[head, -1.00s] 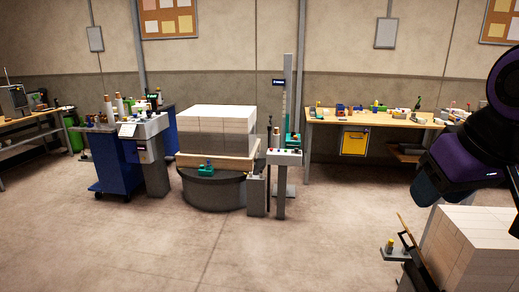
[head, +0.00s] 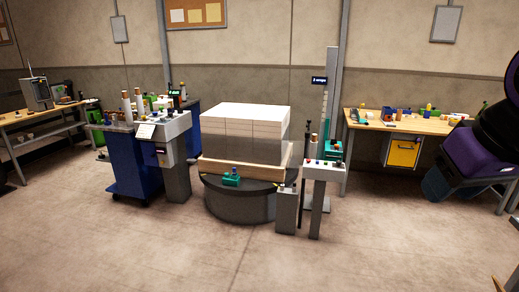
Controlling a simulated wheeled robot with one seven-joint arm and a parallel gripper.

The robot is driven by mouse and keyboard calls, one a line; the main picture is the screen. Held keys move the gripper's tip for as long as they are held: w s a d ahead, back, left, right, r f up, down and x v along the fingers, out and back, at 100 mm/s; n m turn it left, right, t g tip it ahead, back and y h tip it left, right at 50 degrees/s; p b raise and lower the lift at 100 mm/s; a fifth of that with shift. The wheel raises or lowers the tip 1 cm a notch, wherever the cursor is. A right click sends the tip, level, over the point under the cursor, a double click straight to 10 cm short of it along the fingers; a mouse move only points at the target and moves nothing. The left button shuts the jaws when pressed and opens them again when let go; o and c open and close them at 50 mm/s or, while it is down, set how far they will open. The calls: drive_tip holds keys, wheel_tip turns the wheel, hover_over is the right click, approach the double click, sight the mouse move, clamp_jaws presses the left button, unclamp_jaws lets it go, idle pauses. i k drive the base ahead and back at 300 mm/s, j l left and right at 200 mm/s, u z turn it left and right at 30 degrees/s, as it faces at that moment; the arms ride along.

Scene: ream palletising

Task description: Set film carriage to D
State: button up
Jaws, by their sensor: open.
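The tall grey wrapper mast (head: 332,75) stands right of the wrapped stack, with a small dark display (head: 319,80) near its top and scale marks below. A teal part that looks like the film carriage (head: 333,149) sits low on the mast; its letter position is too small to read. A grey control post (head: 322,170) with several coloured buttons stands in front of the mast. My arm shows at the right edge in purple and black; my gripper is not in view.
A white ream stack (head: 245,120) sits on a pallet on the round dark turntable (head: 240,200). A short grey post (head: 287,210) stands beside it. A blue cabinet (head: 133,165) and console are left, a workbench (head: 425,123) right. The front floor is clear.

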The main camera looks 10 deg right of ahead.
sight(330, 154)
drive_tip(key=i, duration=1.85)
drive_tip(key=i+z, duration=0.1)
drive_tip(key=i, duration=0.85)
drive_tip(key=i+j+z, duration=0.1)
drive_tip(key=i, duration=0.8)
drive_tip(key=j, duration=0.1)
